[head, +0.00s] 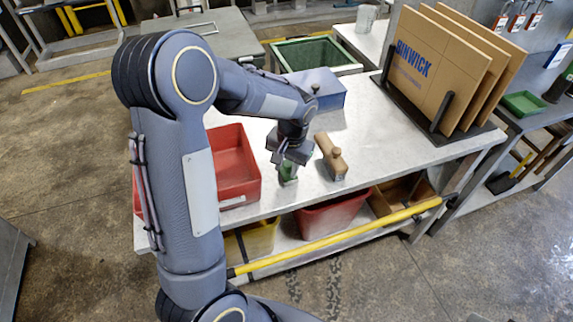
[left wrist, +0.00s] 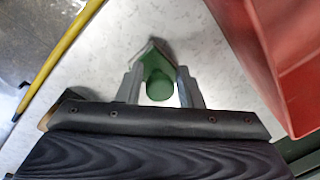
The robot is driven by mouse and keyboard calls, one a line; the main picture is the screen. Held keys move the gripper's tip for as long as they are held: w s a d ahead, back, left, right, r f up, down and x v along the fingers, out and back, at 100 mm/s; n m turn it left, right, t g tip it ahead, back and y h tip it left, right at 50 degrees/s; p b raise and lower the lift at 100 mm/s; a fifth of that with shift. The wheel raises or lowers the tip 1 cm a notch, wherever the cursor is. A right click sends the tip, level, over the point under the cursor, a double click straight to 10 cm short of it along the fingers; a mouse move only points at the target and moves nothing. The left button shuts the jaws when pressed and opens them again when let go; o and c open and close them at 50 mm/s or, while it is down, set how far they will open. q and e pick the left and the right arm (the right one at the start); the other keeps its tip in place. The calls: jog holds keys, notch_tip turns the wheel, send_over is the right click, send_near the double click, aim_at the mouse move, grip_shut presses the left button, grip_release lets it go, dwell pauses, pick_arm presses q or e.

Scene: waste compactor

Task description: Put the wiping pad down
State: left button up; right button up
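The wiping pad (head: 288,173) has a green top and a paler lower part. It is at the worktable's (head: 225,117) front edge area, right of the red bin; whether it touches the tabletop is hard to tell. My left gripper (head: 290,158) points down over it. In the left wrist view the fingers of my left gripper (left wrist: 160,88) close on both sides of the pad's round green grip (left wrist: 159,88). The pad's wider part (left wrist: 152,50) shows beyond the fingertips against the pale tabletop. My right gripper is not in view.
A red bin (head: 238,172) is to the left and a blue box (head: 318,90) behind. Cardboard sheets (head: 440,62) stand in a rack at the right. A yellow bar (head: 335,238) runs along the front.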

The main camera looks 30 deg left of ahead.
pick_arm(q)
jog(key=shift+o, duration=1.3)
notch_tip(320, 180, up, 12)
jog(key=d, duration=0.1)
jog(key=s+d+t+h, duration=0.2)
jog(key=s+d, duration=0.1)
jog(key=s, duration=0.7)
jog(key=s+d+n+t+h, duration=0.1)
jog(key=s+d+t+h, duration=0.2)
jog(key=s, duration=0.8)
jog(key=shift+s+t, duration=0.2)
jog(key=shift+t, duration=0.1)
jog(key=shift+d, duration=0.1)
